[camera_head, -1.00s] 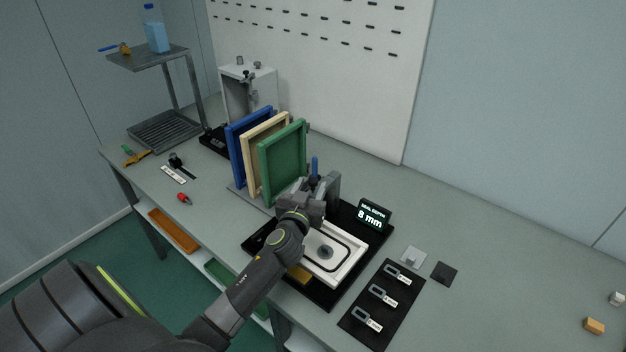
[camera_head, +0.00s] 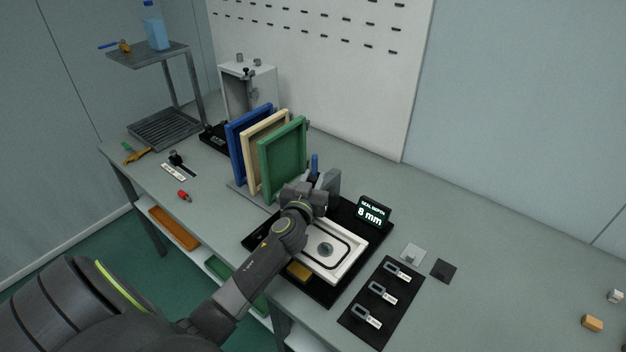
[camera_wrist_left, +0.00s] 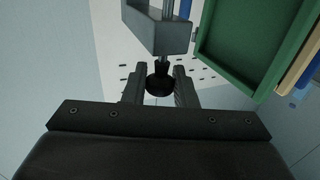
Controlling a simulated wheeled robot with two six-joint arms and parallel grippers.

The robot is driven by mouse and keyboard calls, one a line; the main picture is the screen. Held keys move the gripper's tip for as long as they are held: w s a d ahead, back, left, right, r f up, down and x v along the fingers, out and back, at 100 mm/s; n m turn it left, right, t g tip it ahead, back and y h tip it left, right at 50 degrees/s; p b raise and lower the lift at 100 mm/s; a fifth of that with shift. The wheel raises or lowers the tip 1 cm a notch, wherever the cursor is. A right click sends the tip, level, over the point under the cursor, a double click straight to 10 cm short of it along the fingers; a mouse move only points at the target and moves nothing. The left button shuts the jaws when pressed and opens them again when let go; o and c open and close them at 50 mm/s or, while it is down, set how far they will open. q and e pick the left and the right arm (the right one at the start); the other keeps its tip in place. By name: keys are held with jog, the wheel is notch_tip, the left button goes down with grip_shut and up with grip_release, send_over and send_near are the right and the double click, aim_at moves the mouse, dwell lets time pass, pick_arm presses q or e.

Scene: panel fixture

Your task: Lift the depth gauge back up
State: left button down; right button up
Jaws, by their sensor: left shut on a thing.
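My left gripper (camera_head: 306,192) is over the black fixture base (camera_head: 338,284), behind the white panel. In the left wrist view its two fingers (camera_wrist_left: 160,88) stand on either side of a dark round knob (camera_wrist_left: 160,78), shut on it. The knob sits on a thin rod from a grey block (camera_wrist_left: 160,34), which I take as the depth gauge. In the head view the gauge's grey body (camera_head: 331,184) shows just right of the gripper; the rest is hidden. The white panel (camera_head: 350,268) has a dark oval groove and a grey round spot. My right gripper is not in view.
Green (camera_head: 283,160), cream and blue framed panels stand upright close left of the gripper. A display (camera_head: 373,212) reads "SEAL DEPTH 8 mm". A black mat (camera_head: 382,305) with several tagged pieces lies to the right.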

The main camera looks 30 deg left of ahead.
pick_arm(q)
jog(key=shift+r, duration=0.1)
notch_tip(320, 180, up, 4)
jog(key=p, duration=0.3)
jog(key=shift+r, duration=0.1)
jog(key=shift+w, duration=0.1)
jog(key=c, duration=1.2)
grip_release()
jog(key=shift+c, duration=0.2)
jog(key=shift+s, duration=0.2)
